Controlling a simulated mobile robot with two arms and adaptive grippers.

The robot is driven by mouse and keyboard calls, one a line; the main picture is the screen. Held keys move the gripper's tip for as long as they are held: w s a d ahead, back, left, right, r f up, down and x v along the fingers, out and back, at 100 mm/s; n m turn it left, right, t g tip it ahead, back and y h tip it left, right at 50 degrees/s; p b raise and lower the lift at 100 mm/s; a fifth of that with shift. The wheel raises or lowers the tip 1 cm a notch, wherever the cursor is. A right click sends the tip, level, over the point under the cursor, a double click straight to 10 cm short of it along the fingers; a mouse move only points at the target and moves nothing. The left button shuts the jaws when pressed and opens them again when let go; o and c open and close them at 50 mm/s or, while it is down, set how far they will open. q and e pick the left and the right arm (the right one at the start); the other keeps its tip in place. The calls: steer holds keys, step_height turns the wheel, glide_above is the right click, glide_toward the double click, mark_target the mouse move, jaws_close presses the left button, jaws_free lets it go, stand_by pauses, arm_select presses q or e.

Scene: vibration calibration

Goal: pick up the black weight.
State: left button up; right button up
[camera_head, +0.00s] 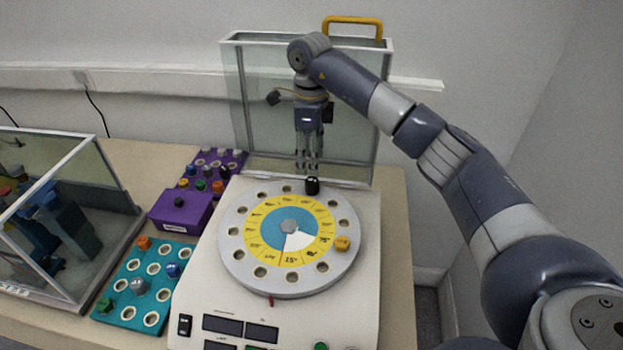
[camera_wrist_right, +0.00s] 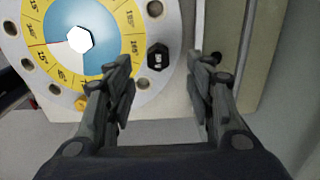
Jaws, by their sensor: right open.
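The black weight (camera_head: 312,186) stands upright in a hole at the back of the round dial plate (camera_head: 234,255). It also shows in the right wrist view (camera_wrist_right: 158,57), seen from above, between and a little beyond my fingertips. My right gripper (camera_head: 306,165) points down just above and slightly behind the weight in the head view. Its fingers are apart with nothing between them, as the right wrist view (camera_wrist_right: 164,72) shows. I cannot tell the exact height gap to the weight. My left gripper is in neither view.
A yellow weight (camera_head: 342,243) sits on the dial's right. A glass cover with a yellow handle (camera_head: 352,20) stands behind the machine (camera_head: 200,290). Purple (camera_head: 207,160) and teal (camera_head: 128,318) racks, a purple box (camera_head: 180,210) and a glass case (camera_head: 62,165) are on the left.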

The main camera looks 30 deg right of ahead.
mark_target(312, 180)
steer(key=shift+s+f, duration=0.2)
steer(key=shift+f, duration=1.2)
step_height(312, 180, down, 4)
steer(key=p, duration=0.3)
steer(key=shift+s+d+f, duration=0.1)
steer(key=shift+f, duration=0.6)
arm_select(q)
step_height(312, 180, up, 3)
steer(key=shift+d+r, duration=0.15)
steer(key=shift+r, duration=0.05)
arm_select(e)
steer(key=c, duration=1.1)
